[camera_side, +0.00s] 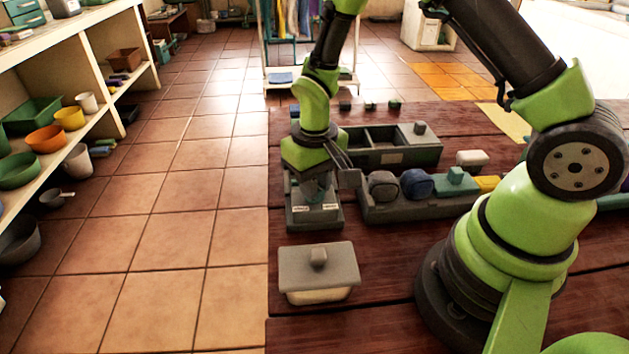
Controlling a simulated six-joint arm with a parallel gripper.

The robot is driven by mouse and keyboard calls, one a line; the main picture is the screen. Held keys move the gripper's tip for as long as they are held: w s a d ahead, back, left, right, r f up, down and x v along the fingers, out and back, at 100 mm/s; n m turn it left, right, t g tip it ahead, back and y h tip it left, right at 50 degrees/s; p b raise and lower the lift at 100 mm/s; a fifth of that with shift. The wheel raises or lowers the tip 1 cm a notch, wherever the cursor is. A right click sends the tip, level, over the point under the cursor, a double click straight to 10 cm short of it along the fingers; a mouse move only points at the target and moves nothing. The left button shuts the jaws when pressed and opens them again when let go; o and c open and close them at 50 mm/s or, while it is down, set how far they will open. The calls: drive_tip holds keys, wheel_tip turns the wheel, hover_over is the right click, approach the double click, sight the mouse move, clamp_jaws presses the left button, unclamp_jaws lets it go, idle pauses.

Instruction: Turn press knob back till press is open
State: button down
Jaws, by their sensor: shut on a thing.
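The press (314,217) is a dark grey box-like unit with small white labels on its front, near the left edge of the wooden table. My gripper (326,184) points down over it, its fingers at the top of the press. A teal part shows between and below the fingers. My gripper is shut on what appears to be the press knob (318,190), which the fingers and wrist mostly hide. I cannot tell how far the knob is turned or whether the press is open.
A lidded grey box (318,268) stands in front of the press. A grey tray (400,212) with several coloured blocks stands right of it. Behind is a compartment box (425,152) with a knobbed lid. Bare table (390,275) lies right of the lidded box.

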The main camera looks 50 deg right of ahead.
drive_tip(key=shift+n, duration=0.7)
drive_tip(key=c, duration=1.1)
unclamp_jaws()
wheel_tip(320, 180, up, 10)
drive_tip(key=shift+r, duration=0.1)
